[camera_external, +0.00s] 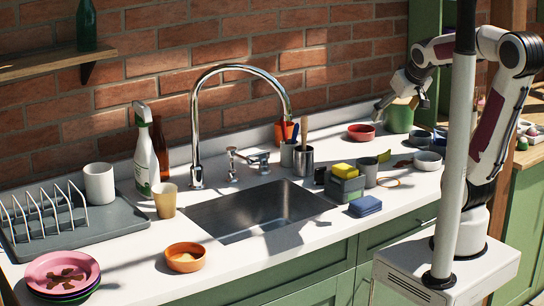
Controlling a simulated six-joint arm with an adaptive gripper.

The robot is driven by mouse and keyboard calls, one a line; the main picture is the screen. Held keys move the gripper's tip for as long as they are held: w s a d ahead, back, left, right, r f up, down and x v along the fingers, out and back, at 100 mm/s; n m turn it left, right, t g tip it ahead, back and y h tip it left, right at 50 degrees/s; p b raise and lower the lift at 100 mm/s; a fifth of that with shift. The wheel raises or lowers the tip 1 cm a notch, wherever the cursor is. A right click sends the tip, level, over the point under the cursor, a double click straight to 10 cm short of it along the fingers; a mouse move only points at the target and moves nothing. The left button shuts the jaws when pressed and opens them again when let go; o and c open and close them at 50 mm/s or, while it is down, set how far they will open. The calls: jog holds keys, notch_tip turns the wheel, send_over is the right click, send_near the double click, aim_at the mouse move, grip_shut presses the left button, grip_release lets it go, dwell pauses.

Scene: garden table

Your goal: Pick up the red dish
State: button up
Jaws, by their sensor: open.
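The red dish (361,133) is a small round bowl standing upright on the white counter near the back wall, right of the sink. My gripper (401,104) hangs from my arm at the upper right, up and to the right of the dish and apart from it. Its fingers are spread open with nothing visible between them. A green canister (399,120) shows just behind or below the fingers; the exact gap cannot be told. Nothing covers the dish.
A sink (258,212) with a tall curved faucet (197,150) lies left of the dish. An orange bowl (185,257) and pink plates (62,272) are at the front left.

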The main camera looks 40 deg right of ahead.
jog(key=w+d+f+t+h, duration=0.1)
jog(key=w+d+f+t, duration=0.1)
jog(key=w+d, duration=0.65)
jog(key=w+d+f+t, duration=0.1)
jog(key=w+d, duration=0.5)
jog(key=w, duration=0.6)
jog(key=n+t+y, duration=0.1)
jog(key=t+y, duration=0.2)
send_near(371, 128)
jog(key=a, duration=0.1)
jog(key=w+a, duration=0.2)
jog(key=a, duration=0.1)
jog(key=shift+f, duration=0.15)
jog(key=shift+w+f, duration=0.1)
jog(key=shift+f, duration=0.1)
jog(key=shift+x, duration=1.3)
jog(key=shift+w, duration=0.1)
